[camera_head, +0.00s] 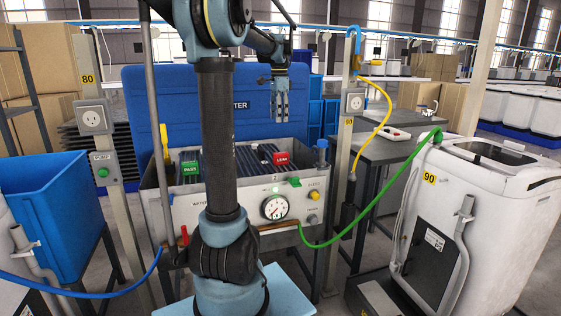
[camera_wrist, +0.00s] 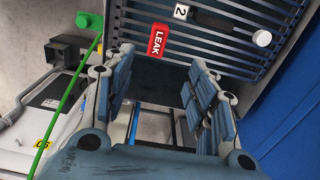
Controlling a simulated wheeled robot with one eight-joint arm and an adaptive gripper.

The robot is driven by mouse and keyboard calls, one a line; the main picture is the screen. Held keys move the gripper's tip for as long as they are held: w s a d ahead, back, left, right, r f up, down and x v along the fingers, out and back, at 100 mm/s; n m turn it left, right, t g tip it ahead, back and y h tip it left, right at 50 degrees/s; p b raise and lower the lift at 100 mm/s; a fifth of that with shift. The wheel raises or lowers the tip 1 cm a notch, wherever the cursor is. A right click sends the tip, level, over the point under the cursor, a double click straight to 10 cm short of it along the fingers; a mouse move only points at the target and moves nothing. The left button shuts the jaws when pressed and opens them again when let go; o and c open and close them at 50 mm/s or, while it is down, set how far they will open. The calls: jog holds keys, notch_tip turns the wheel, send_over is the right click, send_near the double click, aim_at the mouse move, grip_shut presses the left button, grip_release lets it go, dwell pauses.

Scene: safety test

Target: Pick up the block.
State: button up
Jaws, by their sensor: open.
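A red block marked LEAK (camera_head: 281,158) lies on the dark slatted rack in the test tank (camera_head: 180,212), at the rack's right side. It also shows in the wrist view (camera_wrist: 158,40), beyond my fingertips and apart from them. A green block marked PASS (camera_head: 189,168) is at the left of the rack. My gripper (camera_head: 281,118) hangs above the tank, pointing down over the red block's area. In the wrist view my gripper (camera_wrist: 160,62) has its fingers spread with nothing between them. My arm hides part of the rack in the head view.
A blue lid (camera_head: 170,100) stands up behind the tank. A post with a socket (camera_head: 354,102) and a green hose (camera_head: 335,238) are to the right, beside a white washer (camera_head: 480,235). A blue bin (camera_head: 60,200) stands at the left.

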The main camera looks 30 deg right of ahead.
send_near(281, 153)
jog(key=f, duration=0.5)
jog(key=shift+w+f, duration=0.1)
jog(key=shift+w, duration=0.25)
jog(key=shift+s+d+f, duration=0.1)
jog(key=shift+f, duration=1.25)
jog(key=shift+s+f, duration=0.1)
jog(key=shift+f, duration=1.2)
jog(key=c, duration=1.1)
